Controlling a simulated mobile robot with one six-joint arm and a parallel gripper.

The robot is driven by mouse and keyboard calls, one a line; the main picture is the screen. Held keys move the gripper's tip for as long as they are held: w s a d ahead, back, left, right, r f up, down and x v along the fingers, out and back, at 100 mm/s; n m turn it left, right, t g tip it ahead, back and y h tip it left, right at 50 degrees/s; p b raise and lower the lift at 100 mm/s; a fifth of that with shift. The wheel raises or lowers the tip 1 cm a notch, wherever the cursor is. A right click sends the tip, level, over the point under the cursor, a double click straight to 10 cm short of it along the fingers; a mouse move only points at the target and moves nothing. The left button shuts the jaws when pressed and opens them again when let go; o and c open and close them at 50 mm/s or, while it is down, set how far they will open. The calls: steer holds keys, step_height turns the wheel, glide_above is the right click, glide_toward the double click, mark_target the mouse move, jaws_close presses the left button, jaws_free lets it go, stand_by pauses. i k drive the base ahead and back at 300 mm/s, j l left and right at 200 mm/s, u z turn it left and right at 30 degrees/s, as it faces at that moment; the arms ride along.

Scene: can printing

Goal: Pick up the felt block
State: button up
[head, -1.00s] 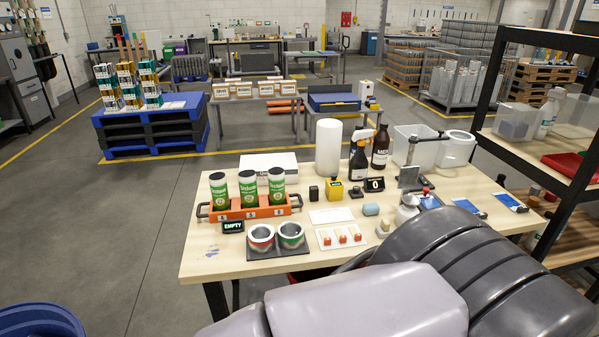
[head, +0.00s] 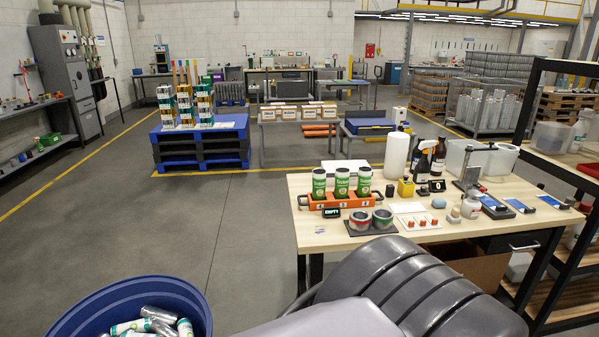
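The wooden worktable (head: 340,235) stands right of the middle in the head view. Two small pieces on it could be the felt block, and I cannot tell which. One is a small dark block (head: 390,191) to the right of the orange can rack (head: 340,203). The other is a small rounded light-blue block (head: 438,203) near a white sheet. Both rest on the tabletop. My gripper is not in view. Only my grey arm links show at the bottom, well short of both pieces.
Three cans stand in the orange rack. Two open tins (head: 383,218), spray and brown bottles (head: 438,160) and a white jar (head: 471,206) crowd the table. A blue bin of cans (head: 85,315) is lower left. A black shelf (head: 527,95) stands right. The left floor is open.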

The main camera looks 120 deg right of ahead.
mark_target(454, 218)
steer(key=i+l+z, duration=0.3)
steer(key=i, duration=0.15)
steer(key=i+z, duration=0.35)
steer(key=i, duration=0.15)
steer(key=i+z, duration=0.3)
steer(key=i, duration=0.2)
steer(key=i+j+z, duration=0.1)
steer(key=i+z, duration=0.2)
steer(key=i, duration=0.15)
steer(key=i+j+z, duration=0.35)
steer(key=i, duration=0.15)
steer(key=i+j+z, duration=0.3)
steer(key=i+l+z, duration=0.85)
steer(key=i+z, duration=0.45)
steer(key=i+j+z, duration=0.1)
steer(key=i+z, duration=0.35)
steer(key=i, duration=0.2)
steer(key=i+j+z, duration=0.25)
steer(key=i+z, duration=0.2)
steer(key=i+j+z, duration=0.4)
steer(key=i+l+z, duration=0.65)
steer(key=i+z, duration=0.25)
steer(key=i+l+z, duration=0.1)
steer(key=i+z, duration=0.8)
steer(key=i+j+z, duration=0.25)
steer(key=z, duration=0.25)
steer(key=i+j+z, duration=0.45)
steer(key=i, duration=0.1)
